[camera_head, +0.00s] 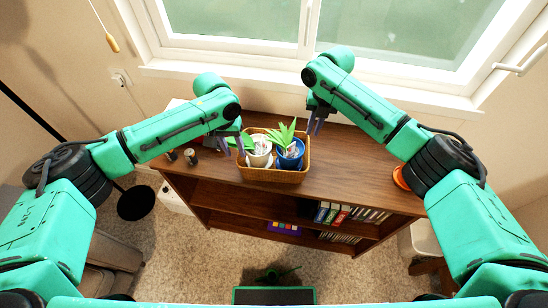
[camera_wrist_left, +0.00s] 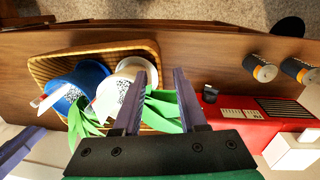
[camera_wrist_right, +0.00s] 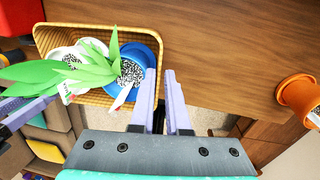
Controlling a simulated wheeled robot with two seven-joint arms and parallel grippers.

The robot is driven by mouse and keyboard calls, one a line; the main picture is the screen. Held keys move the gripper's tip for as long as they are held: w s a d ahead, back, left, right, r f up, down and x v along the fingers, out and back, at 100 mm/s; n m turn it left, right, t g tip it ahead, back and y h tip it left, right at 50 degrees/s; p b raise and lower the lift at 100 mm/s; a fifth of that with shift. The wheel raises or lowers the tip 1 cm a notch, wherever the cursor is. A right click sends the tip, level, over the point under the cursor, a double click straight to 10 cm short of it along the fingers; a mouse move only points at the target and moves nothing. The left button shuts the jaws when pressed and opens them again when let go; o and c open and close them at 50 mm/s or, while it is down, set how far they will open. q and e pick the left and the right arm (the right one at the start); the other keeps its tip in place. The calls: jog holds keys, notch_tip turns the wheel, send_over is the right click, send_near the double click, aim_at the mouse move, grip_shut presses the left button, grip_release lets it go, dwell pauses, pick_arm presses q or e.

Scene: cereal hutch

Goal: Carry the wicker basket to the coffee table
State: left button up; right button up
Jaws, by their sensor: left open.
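The wicker basket (camera_head: 272,176) stands on the wooden shelf unit's top, holding a white pot (camera_head: 259,156) and a blue pot (camera_head: 291,158) with green leaves. My left gripper (camera_wrist_left: 165,85) is open at the basket's left end; in the left wrist view the end wall and leaves show partly between its fingers. Contact cannot be told. My right gripper (camera_wrist_right: 160,82) is slightly open by the basket's right end, with floor visible between its fingers; one finger overlaps the basket's edge in the right wrist view. I cannot identify the coffee table.
An orange pot (camera_head: 400,177) stands at the unit's right end. The window (camera_head: 350,60) is behind.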

aim_at(237, 160)
pick_arm(q)
jog(key=f, duration=0.3)
jog(key=s+f, duration=0.1)
jog(key=shift+d+f, duration=0.3)
jog(key=shift+f, duration=0.05)
jog(key=f, duration=0.3)
jog(key=shift+w+d+f, duration=0.1)
jog(key=shift+w+f, duration=0.15)
jog(key=shift+f, duration=0.15)
pick_arm(e)
jog(key=f, duration=0.8)
jog(key=shift+s+a+f, duration=0.2)
jog(key=shift+a, duration=0.15)
pick_arm(q)
jog(key=shift+s, duration=0.1)
pick_arm(e)
jog(key=shift+s, duration=0.1)
pick_arm(q)
jog(key=shift+r, duration=0.1)
jog(key=shift+c, duration=0.9)
pick_arm(e)
jog(key=shift+r, duration=0.1)
jog(key=shift+c, duration=0.9)
pick_arm(q)
grip_shut()
pick_arm(e)
grip_shut()
